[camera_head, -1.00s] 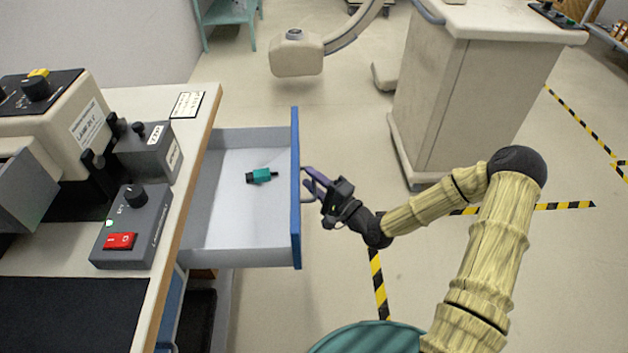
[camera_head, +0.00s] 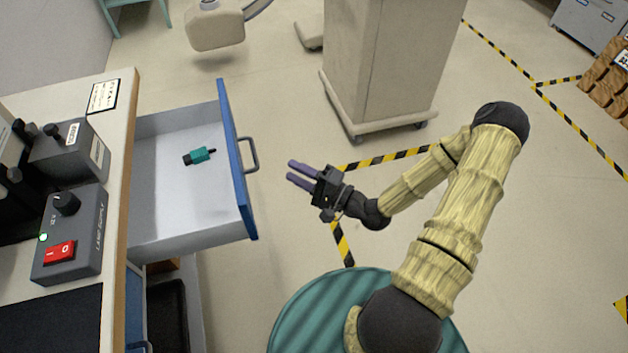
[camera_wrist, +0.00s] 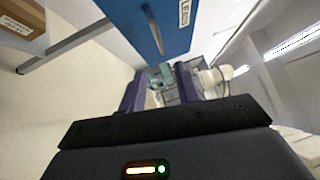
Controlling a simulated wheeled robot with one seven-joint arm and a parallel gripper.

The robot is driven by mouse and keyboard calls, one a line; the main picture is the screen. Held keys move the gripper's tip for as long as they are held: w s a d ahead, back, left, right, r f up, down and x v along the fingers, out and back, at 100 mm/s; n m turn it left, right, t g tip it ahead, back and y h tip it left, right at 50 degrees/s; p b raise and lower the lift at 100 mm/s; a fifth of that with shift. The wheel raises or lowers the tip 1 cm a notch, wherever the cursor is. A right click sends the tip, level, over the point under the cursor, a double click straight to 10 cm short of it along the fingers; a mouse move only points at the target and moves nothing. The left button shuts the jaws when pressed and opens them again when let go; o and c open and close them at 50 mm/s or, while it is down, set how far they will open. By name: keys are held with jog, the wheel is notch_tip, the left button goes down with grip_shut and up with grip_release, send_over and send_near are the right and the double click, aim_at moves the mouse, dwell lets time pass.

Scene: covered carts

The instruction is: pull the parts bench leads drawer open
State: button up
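The leads drawer (camera_head: 237,165) has a blue front and grey inside, and stands pulled well out of the bench. A teal and black connector (camera_head: 200,156) lies on its floor. The drawer's grey handle (camera_head: 250,154) is free, with nothing gripping it. My gripper (camera_head: 290,174) is to the right of the handle with a clear gap, its two purple fingers apart and empty. In the wrist view the blue drawer front (camera_wrist: 165,22) with a label and the handle (camera_wrist: 153,30) show above my open fingers (camera_wrist: 163,92).
The bench top (camera_head: 118,165) at left carries a grey power unit (camera_head: 72,235) with a red switch. A beige cabinet (camera_head: 385,70) stands beyond my arm. The floor right of the drawer is open, with yellow-black tape lines (camera_head: 385,158).

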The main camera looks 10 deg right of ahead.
jog(key=v, duration=0.4)
jog(key=shift+s+d, duration=0.15)
jog(key=shift+d, duration=0.05)
jog(key=shift+f, duration=0.1)
notch_tip(320, 180, down, 7)
jog(key=d+n+g+h, duration=0.1)
jog(key=n+g+h, duration=0.5)
jog(key=d+r+n+g+h, duration=0.3)
jog(key=d+r+h, duration=0.2)
jog(key=h, duration=0.2)
jog(key=s+a+r+n+g+h, duration=0.1)
jog(key=s+a+r, duration=0.2)
jog(key=s+r, duration=0.65)
notch_tip(320, 180, up, 25)
jog(key=w+p, duration=0.1)
jog(key=p, duration=2.2)
jog(key=shift+w+f, duration=0.2)
jog(key=shift+w, duration=0.05)
